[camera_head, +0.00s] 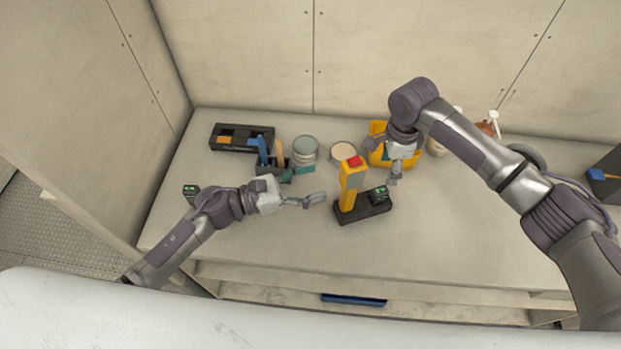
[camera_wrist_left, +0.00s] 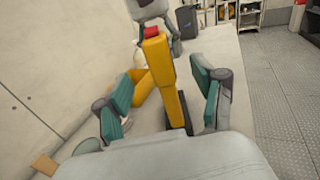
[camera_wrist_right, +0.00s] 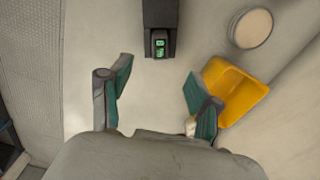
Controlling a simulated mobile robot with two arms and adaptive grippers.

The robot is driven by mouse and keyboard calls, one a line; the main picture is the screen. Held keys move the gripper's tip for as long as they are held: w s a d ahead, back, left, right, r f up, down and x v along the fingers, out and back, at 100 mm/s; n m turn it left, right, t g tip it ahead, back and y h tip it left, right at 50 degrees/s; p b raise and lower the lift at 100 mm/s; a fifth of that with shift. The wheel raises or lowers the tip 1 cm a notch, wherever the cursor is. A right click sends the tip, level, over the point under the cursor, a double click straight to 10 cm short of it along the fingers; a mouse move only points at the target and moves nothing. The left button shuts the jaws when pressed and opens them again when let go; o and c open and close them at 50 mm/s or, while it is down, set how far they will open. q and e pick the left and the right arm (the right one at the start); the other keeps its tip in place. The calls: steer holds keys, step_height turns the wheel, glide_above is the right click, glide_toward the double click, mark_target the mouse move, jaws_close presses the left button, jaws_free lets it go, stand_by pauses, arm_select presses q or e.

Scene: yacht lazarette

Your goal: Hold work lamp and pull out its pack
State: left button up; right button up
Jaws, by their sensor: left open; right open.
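The work lamp (camera_head: 350,188) is yellow with a red top and stands upright on a black base on the bench. Its dark pack (camera_head: 379,193) with green lights sits at the base's right end. My left gripper (camera_head: 317,183) is open and empty, just left of the lamp. In the left wrist view, the lamp (camera_wrist_left: 160,70) appears between the spread fingers, with no contact visible. My right gripper (camera_head: 396,172) is open and empty, above and behind the pack. In the right wrist view, the pack (camera_wrist_right: 159,44) lies ahead of the fingers, roughly centred between them.
A similar green-lit pack (camera_head: 190,190) lies at the bench's left. Behind are a black tray (camera_head: 222,146), a tool holder (camera_head: 272,171), round tins (camera_head: 305,148) and a yellow bin (camera_head: 408,159). The bench front right of the lamp is clear.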

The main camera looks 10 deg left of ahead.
mark_target(362, 167)
arm_select(q)
steer(key=x, duration=1.2)
steer(key=shift+w+r, duration=0.2)
steer(key=shift+a, duration=0.1)
jaws_close()
stand_by(0.5)
